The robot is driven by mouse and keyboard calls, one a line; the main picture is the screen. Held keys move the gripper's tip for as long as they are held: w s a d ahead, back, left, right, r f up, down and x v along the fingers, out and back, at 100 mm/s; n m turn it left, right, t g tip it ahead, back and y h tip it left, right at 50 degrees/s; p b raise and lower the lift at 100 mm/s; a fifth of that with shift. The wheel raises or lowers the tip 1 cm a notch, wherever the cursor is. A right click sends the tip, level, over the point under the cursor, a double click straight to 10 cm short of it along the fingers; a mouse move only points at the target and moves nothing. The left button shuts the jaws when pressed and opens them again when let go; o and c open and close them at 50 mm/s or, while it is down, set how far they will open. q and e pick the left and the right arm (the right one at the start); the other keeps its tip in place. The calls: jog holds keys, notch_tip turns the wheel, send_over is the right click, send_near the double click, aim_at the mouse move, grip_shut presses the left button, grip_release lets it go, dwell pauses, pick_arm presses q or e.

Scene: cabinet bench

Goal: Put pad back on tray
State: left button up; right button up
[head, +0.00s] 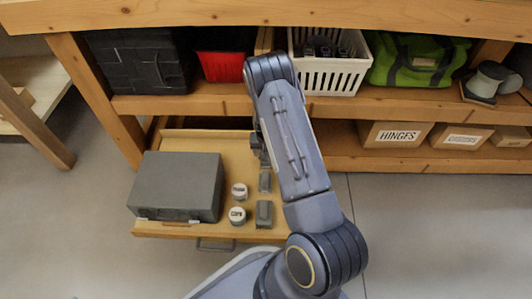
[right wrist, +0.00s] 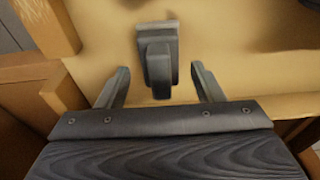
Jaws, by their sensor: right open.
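No thing is marked as the pad; two small grey blocks, a far one (head: 265,182) and a near one (head: 264,213), lie on the pulled-out wooden tray (head: 175,138). In the right wrist view, a grey block with a raised grip (right wrist: 158,68) shows between the spread fingers of my right gripper (right wrist: 160,76). The fingers are apart and hold nothing. I cannot tell which block this is. In the head view my right gripper (head: 257,143) is over the tray's back part, mostly hidden by my arm. My left gripper is out of view.
A grey case (head: 177,186) fills the tray's left side. Two round labelled tins (head: 238,215) stand beside the blocks. The shelf above holds a white basket (head: 328,72), a green bag (head: 418,64) and a small board (head: 478,98) with grey items. Cardboard boxes (head: 395,134) stand below.

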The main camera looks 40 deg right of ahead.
jog(key=r+p, duration=0.1)
jog(key=r, duration=0.2)
jog(key=r+p, duration=0.1)
jog(key=r, duration=0.2)
jog(key=s+a+r+p, duration=0.1)
jog(key=r, duration=0.1)
jog(key=shift+r, duration=0.4)
jog(key=s+a+r+n+t+y, duration=0.1)
jog(key=s+a+r, duration=0.25)
jog(key=r, duration=0.45)
jog(key=s+a+r+t+y, duration=0.1)
jog(key=s+a+r+y, duration=0.2)
jog(key=r, duration=0.6)
jog(key=s+a+r+n+t, duration=0.1)
jog(key=s+a+r, duration=0.2)
jog(key=a+r, duration=0.35)
jog(key=s+a+r+n, duration=0.2)
jog(key=s+a+r, duration=0.1)
jog(key=s, duration=0.5)
jog(key=s+a+r+n+t+y, duration=0.1)
jog(key=s+a+r+n, duration=0.1)
jog(key=s+a+r, duration=0.2)
jog(key=s, duration=0.3)
jog(key=shift+s+r, duration=0.15)
jog(key=shift+s, duration=0.2)
jog(key=shift+r+p, duration=0.1)
jog(key=shift+p, duration=0.25)
